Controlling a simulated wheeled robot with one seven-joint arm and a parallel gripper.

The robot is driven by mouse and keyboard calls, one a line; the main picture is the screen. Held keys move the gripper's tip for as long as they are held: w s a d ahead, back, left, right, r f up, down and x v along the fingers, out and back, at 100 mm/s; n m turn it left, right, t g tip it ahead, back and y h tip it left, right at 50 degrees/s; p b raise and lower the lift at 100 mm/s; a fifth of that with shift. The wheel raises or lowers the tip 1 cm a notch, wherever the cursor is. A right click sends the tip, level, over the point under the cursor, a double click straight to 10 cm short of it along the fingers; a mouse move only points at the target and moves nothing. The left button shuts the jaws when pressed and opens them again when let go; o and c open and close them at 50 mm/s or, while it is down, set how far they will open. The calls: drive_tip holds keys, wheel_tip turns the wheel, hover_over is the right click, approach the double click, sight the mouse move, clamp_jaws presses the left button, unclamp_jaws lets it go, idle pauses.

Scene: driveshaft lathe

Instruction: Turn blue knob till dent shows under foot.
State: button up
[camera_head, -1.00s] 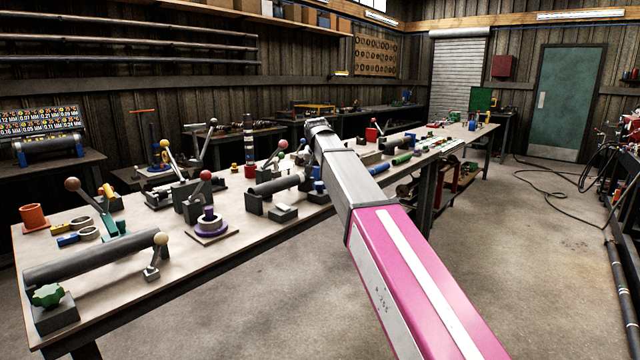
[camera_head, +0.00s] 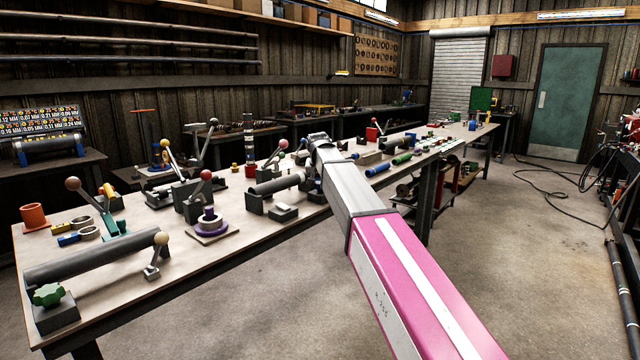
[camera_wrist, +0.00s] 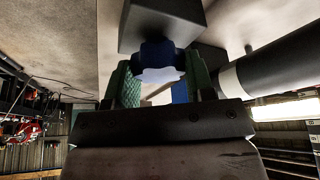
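In the wrist view the blue knob (camera_wrist: 159,62), lobed, sits on a dark block (camera_wrist: 165,20). My gripper (camera_wrist: 164,80) has green ridged fingers, one on each side of the knob at their tips. The fingers stand apart; I cannot tell whether they touch the knob. A dark shaft (camera_wrist: 285,70) with a pale end band lies to the right. In the head view this shaft (camera_head: 277,185) rests on dark blocks on the bench, and my arm hides the gripper. A blue patch (camera_head: 319,186) shows beside my arm. No dent is visible, and I cannot make out the foot clearly.
The long bench (camera_head: 225,262) holds a second shaft (camera_head: 95,258) with a green knob (camera_head: 48,295), ball-topped levers (camera_head: 205,176), a purple ringed part (camera_head: 208,222) and a grey block (camera_head: 284,211). Blue and green cylinders lie right of my arm. The floor in front is clear.

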drive_tip(key=shift+m+h, duration=0.4)
drive_tip(key=shift+m, duration=0.7)
drive_tip(key=o, duration=0.9)
drive_tip(key=v, duration=1)
drive_tip(key=shift+r, duration=0.4)
drive_tip(key=shift+a, duration=0.1)
